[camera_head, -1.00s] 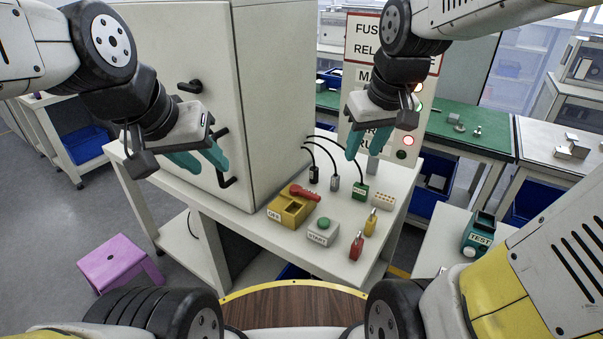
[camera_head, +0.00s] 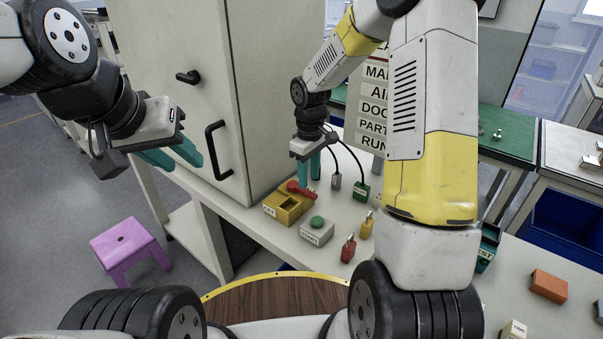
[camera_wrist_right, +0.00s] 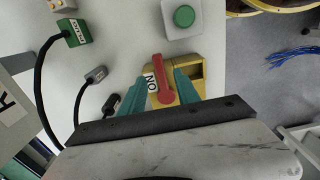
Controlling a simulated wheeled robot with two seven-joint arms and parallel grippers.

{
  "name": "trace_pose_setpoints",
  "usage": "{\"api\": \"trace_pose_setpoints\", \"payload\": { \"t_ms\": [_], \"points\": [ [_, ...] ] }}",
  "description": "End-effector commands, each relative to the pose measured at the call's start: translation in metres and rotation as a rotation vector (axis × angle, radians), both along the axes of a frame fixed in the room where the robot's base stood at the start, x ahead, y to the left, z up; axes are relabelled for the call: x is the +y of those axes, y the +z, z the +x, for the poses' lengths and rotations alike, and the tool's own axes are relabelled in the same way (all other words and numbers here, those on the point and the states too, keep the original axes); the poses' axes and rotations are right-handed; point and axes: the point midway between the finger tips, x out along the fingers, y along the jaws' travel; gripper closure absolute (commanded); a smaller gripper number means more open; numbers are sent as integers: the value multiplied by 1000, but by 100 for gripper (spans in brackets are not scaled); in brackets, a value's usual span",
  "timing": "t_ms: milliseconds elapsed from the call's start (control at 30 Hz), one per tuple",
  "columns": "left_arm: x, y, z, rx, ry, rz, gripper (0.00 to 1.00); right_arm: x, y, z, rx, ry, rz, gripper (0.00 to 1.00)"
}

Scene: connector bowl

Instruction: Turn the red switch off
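The red switch (camera_head: 299,188) is a lever on a yellow box (camera_head: 279,215) on the white table. An OFF label (camera_head: 269,210) shows at the box's left end. In the right wrist view, the red lever (camera_wrist_right: 159,70) lies over an ON label (camera_wrist_right: 152,86). My right gripper (camera_head: 309,178) points down at the lever's end. In its wrist view, its teal fingers (camera_wrist_right: 163,76) are apart, one on each side of the lever, with a gap visible at the ON label. Contact cannot be told. My left gripper (camera_head: 184,165) is open and empty before the cabinet.
A START box with a green button (camera_head: 317,222) stands close to the switch. A red connector (camera_head: 348,249), a yellow one (camera_head: 367,226) and a green cabled plug (camera_head: 361,191) are nearby. The cabinet (camera_head: 228,90) stands behind the switch. A purple stool (camera_head: 127,245) is on the floor.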

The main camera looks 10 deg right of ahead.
Motion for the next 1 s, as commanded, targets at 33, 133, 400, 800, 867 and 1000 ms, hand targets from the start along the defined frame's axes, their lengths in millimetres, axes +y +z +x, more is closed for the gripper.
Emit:
{"api": "trace_pose_setpoints", "payload": {
  "t_ms": [33,133,400,800,867,1000],
  "points": [
    [0,0,0,0,0,0,64,0,-10,-1,5,1,-1,62],
    [0,0,0,0,0,0,64,0,-25,-1,3,-1,0,62],
    [0,0,0,0,0,0,64,0,-48,0,1,-1,-1,62],
    [0,0,0,0,0,0,64,0,-48,0,-1,-2,-1,91],
    [0,0,0,0,0,0,64,0,-48,0,0,-2,0,100],
    [0,0,0,0,0,0,64,0,-48,0,-1,-2,-1,100]
  ]
}}
